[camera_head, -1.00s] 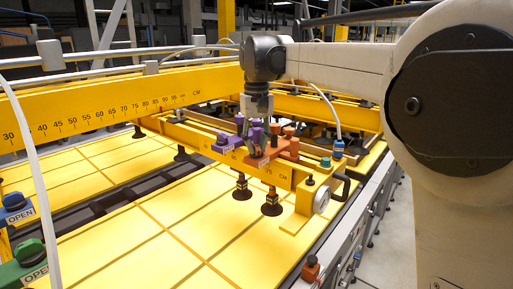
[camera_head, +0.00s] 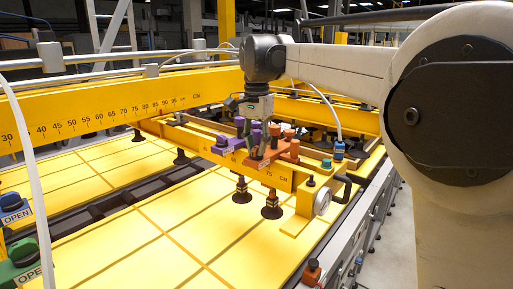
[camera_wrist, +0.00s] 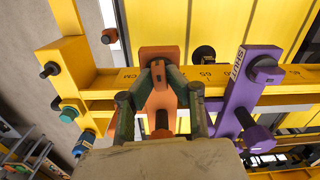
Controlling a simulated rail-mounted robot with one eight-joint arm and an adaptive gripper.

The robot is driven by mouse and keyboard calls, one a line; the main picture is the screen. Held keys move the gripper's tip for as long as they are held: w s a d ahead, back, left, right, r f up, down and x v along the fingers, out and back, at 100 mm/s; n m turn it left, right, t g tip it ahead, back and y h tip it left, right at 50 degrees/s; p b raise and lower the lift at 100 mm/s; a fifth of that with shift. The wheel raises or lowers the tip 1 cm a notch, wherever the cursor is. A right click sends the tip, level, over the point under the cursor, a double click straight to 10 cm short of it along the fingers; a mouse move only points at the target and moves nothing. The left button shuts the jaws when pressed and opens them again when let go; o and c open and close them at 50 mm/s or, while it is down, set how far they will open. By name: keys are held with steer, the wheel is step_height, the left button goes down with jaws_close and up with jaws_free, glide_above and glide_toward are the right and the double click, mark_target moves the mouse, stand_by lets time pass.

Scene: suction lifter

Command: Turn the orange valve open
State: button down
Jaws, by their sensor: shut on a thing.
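The orange valve (camera_head: 287,148) sits on the yellow lifter beam, just right of the purple valve (camera_head: 222,149). My gripper (camera_head: 261,148) reaches down onto the orange valve from above. In the wrist view the orange valve (camera_wrist: 158,100) is a long block with a round knob, and my gripper's fingers (camera_wrist: 166,76) are shut on it. The fingers hide part of the knob. The purple valve (camera_wrist: 237,95) stands to the right there, with a SHUT label. The orange valve's own label is not readable.
The yellow beam with a centimetre scale (camera_wrist: 107,84) runs under the valves. A black handle (camera_head: 345,187) and a round gauge (camera_head: 322,202) are at its right end. Suction cups (camera_head: 271,211) hang below over yellow panels. Green (camera_head: 22,250) and blue valves marked OPEN are at far left.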

steer(key=shift+m, duration=0.6)
steer(key=c, duration=1.7)
jaws_free()
step_height(320, 180, up, 12)
steer(key=shift+r, duration=0.1)
